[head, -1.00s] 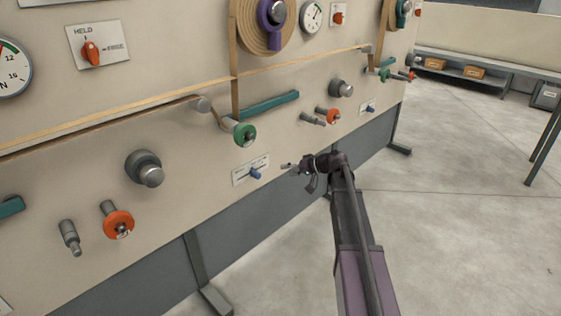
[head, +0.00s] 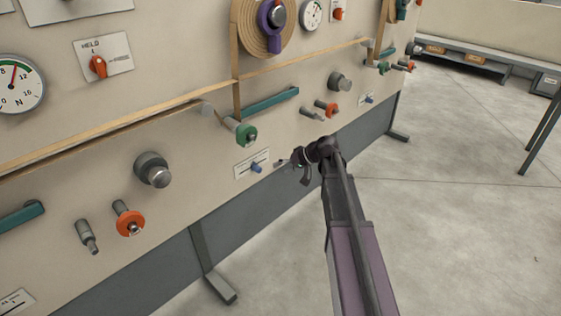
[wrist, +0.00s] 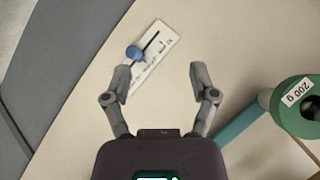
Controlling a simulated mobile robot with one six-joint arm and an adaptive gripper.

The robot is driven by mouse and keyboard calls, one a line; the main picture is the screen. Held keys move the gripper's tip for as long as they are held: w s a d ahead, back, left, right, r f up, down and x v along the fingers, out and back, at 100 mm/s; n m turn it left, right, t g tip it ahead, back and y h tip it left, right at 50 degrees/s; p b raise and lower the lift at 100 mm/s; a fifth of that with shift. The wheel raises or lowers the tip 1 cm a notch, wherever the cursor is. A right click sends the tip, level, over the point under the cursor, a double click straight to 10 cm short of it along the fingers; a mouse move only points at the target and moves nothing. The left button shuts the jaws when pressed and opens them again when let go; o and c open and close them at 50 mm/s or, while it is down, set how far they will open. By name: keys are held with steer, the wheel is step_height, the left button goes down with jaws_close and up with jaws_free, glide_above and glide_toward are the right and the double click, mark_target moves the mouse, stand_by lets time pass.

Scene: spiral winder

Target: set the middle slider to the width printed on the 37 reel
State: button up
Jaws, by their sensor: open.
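The middle slider is a blue knob (head: 257,168) on a small white scale plate (head: 241,170), set low on the cream panel. In the wrist view the blue knob (wrist: 133,53) sits toward one end of the dark slot on the plate (wrist: 163,50). My gripper (head: 280,163) is just right of the plate. In the wrist view my gripper (wrist: 160,75) is open and empty, with the knob ahead of the left fingertip and apart from it. A tan tape reel with a purple hub (head: 270,16) is at the top; I can read no number on it.
A green-flanged roller (head: 246,134) projects above the slider; its "200 g" label (wrist: 297,92) shows in the wrist view. A teal bar (head: 270,103) and an orange-flanged roller (head: 130,224) also stick out. Another slider (head: 368,98) is farther right.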

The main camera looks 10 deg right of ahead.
steer(key=s+a+r+g+h+p, duration=0.2)
steer(key=s+r+p, duration=0.4)
steer(key=p, duration=0.3)
steer(key=shift+s+a+r+h, duration=0.2)
steer(key=shift+s+h, duration=0.1)
steer(key=shift+s, duration=0.4)
stand_by(0.3)
steer(key=s+f+g+h, duration=0.35)
steer(key=s+h, duration=0.35)
steer(key=s, duration=1.1)
step_height(320, 180, up, 23)
steer(key=p, duration=2.3)
steer(key=shift+w+d+t, duration=0.35)
stand_by(0.5)
